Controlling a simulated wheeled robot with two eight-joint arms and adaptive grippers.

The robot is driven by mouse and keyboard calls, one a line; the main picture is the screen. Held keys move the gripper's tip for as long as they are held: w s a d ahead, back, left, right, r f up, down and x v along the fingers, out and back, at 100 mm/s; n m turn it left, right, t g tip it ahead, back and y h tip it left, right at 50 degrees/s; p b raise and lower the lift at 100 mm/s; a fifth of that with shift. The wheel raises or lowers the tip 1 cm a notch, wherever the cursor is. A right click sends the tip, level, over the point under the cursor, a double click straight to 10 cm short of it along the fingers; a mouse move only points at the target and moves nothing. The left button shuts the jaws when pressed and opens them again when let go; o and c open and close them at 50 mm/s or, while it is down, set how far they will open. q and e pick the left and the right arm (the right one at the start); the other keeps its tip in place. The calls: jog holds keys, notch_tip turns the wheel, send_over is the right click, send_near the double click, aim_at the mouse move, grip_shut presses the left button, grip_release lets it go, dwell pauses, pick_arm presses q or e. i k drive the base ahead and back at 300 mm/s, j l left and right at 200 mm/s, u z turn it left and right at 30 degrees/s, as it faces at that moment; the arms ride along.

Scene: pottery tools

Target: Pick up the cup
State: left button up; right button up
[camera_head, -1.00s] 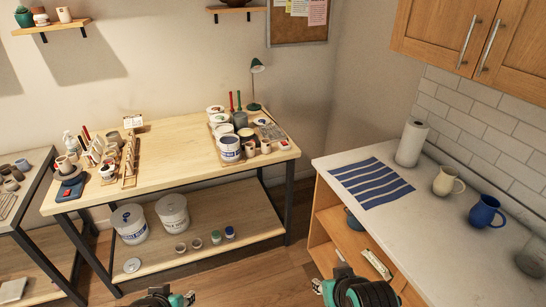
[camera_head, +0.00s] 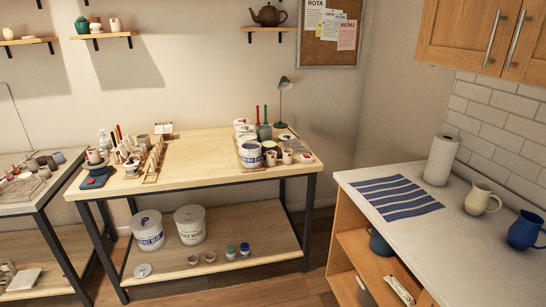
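Several vessels could be the cup; I cannot tell which one is meant. On the counter at right stand a cream handled mug (camera_head: 480,199) and a blue handled mug (camera_head: 525,231), both upright. Neither of my grippers is in view, and nothing is seen being held.
The counter (camera_head: 430,235) bears a striped cloth (camera_head: 396,196) and a paper roll (camera_head: 440,161). Its open shelves hold a teal pot (camera_head: 380,243). The workbench (camera_head: 200,158) is clear in the middle; tubs (camera_head: 190,224) stand below. Floor shows between bench and counter.

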aim_at(288, 155)
jog(key=i+j, duration=0.1)
jog(key=j, duration=0.2)
jog(key=i+j, duration=0.1)
jog(key=j, duration=0.2)
jog(key=i+j, duration=0.1)
jog(key=j, duration=0.2)
jog(key=i+l+u, duration=0.1)
jog(key=i, duration=0.35)
jog(key=i+l, duration=0.35)
jog(key=i+l+u, duration=0.15)
jog(key=i, duration=0.4)
jog(key=l, duration=0.1)
